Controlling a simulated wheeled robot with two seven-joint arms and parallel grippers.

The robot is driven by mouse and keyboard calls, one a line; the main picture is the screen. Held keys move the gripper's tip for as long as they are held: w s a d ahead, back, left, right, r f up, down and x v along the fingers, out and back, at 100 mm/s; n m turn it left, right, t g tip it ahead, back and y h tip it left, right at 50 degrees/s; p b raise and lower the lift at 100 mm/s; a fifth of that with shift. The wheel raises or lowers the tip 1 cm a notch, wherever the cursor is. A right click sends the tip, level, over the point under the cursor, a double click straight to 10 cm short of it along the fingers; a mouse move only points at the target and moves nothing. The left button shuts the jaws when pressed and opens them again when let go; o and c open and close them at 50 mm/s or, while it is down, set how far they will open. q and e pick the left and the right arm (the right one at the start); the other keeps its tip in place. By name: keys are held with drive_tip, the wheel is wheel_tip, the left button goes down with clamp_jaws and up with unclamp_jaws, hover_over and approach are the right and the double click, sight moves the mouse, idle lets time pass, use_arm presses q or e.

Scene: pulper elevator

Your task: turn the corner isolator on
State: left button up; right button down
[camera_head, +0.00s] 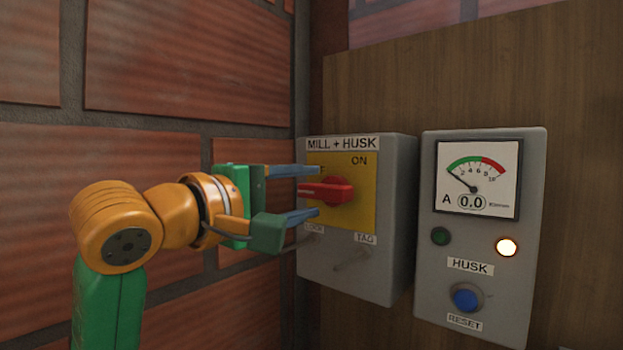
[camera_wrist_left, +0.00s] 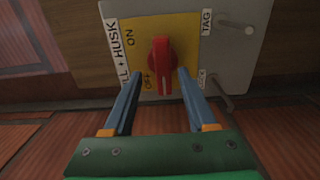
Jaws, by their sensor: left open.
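The corner isolator (camera_head: 397,200) is a grey box labelled MILL + HUSK with a yellow plate (camera_head: 364,213) and a red rotary handle (camera_head: 333,191). The handle lies level in the head view, its end pointing left toward the partly hidden OFF mark; ON is at the top of the plate. My left gripper (camera_head: 308,193) is open, its blue fingers above and below the handle. In the left wrist view the handle (camera_wrist_left: 160,65) shows ahead of and between the fingertips (camera_wrist_left: 157,76). Contact cannot be told. My right gripper is not in view.
Pegs marked LOCK and TAG (camera_head: 365,239) stick out below the yellow plate. A grey HUSK panel (camera_head: 433,262) with an ammeter reading 0.0, a lit lamp (camera_head: 507,246) and a blue reset button (camera_head: 466,299) is to the right. A brick wall (camera_head: 185,60) stands close on the left.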

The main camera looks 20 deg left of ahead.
use_arm(q)
drive_tip(key=x, duration=0.2)
drive_tip(key=shift+w+d+f, duration=0.2)
drive_tip(key=shift+w+f, duration=0.1)
drive_tip(key=shift+w, duration=0.05)
drive_tip(key=shift+s+a+r, duration=0.1)
drive_tip(key=shift+s+a, duration=0.05)
drive_tip(key=shift+s, duration=0.1)
drive_tip(key=c, duration=0.4)
clamp_jaws()
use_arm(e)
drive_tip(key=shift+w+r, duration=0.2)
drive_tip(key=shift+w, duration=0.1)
